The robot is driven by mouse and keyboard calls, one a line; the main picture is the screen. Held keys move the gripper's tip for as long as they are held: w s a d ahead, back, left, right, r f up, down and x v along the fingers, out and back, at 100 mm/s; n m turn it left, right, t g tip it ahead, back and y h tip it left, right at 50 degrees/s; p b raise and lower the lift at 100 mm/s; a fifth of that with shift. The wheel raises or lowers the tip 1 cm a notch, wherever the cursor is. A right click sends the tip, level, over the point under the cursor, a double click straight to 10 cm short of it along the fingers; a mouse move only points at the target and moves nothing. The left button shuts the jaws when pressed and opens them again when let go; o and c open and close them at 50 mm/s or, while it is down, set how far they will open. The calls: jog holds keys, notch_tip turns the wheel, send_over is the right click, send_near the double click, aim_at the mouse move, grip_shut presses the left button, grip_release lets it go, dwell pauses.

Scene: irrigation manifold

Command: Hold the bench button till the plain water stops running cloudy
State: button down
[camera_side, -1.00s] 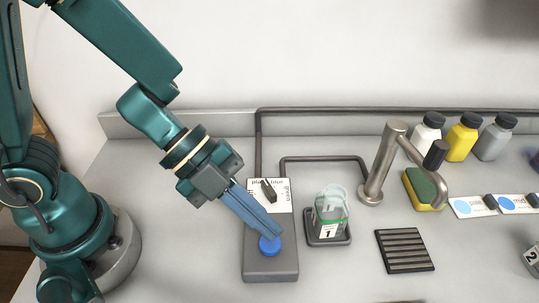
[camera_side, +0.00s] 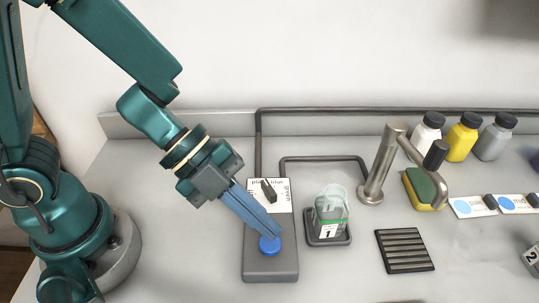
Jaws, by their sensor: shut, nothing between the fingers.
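The blue bench button (camera_side: 270,245) sits on a grey control box (camera_side: 270,266). My gripper (camera_side: 274,234) is shut and empty, with its blue fingertips at the button's upper edge. I cannot tell whether the button is pressed down. A dark selector lever (camera_side: 268,190) stands on the box's white label, which reads "plain", "blue" and "green" in part. I see no clear stream of water under the nozzle.
A clear container marked 1 (camera_side: 329,217) stands on a dark stand right of the box. A sponge (camera_side: 424,189), several bottles (camera_side: 462,136) and cards (camera_side: 473,206) are at the right. A pipe (camera_side: 310,160) runs behind. The front bench is mostly clear.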

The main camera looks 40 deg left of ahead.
aim_at(263, 237)
jog(key=shift+f, duration=0.15)
dwell(0.5)
jog(key=shift+f, duration=0.3)
jog(key=shift+f, duration=0.55)
dwell(1.8)
jog(key=shift+r, duration=0.1)
dwell(0.9)
jog(key=shift+r, duration=0.9)
jog(key=shift+r, duration=2.5)
